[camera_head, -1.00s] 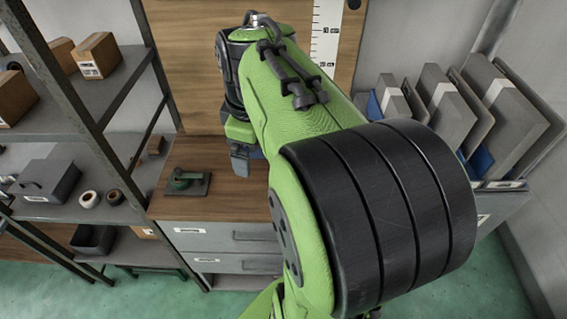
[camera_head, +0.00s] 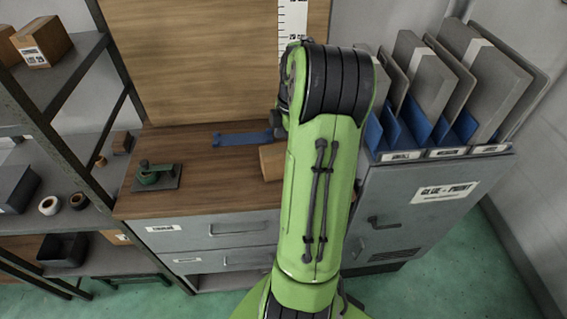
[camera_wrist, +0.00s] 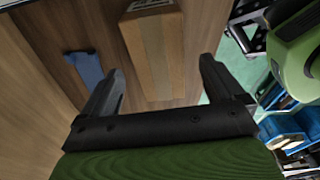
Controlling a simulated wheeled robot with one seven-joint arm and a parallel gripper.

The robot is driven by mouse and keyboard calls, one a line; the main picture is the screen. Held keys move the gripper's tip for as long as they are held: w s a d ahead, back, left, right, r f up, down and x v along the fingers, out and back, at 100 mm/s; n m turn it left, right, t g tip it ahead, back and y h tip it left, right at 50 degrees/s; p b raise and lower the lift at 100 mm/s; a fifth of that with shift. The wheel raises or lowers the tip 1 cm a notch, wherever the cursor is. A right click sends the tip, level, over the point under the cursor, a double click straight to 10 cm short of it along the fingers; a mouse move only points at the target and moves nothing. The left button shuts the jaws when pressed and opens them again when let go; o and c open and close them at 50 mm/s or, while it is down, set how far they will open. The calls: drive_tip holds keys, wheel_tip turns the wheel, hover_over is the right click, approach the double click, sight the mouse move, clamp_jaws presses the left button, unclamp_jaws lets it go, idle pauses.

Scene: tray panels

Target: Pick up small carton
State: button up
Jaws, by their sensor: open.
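The small carton (camera_wrist: 155,52) is a brown box with a paler tape strip and a white label at its far end. In the wrist view it lies on the wooden top, ahead of and between the fingers of my gripper (camera_wrist: 160,88). The gripper is open and empty, its two dark fingers spread apart; I cannot tell how high it is above the top. In the head view the carton (camera_head: 271,162) shows only in part, with my arm covering its right side. The gripper is hidden there behind my arm.
A green tool on a dark plate (camera_head: 157,177) sits at the counter's left. Shelves (camera_head: 60,140) stand at left. A grey cabinet (camera_head: 400,205) with upright panels stands at right.

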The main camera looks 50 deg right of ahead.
sight(283, 150)
drive_tip(key=f, duration=0.1)
drive_tip(key=f+b, duration=0.1)
drive_tip(key=f, duration=0.3)
drive_tip(key=shift+w+a+f, duration=0.2)
drive_tip(key=shift+w+a, duration=0.05)
drive_tip(key=shift+w, duration=0.05)
drive_tip(key=shift+r, duration=0.1)
drive_tip(key=shift+c, duration=0.4)
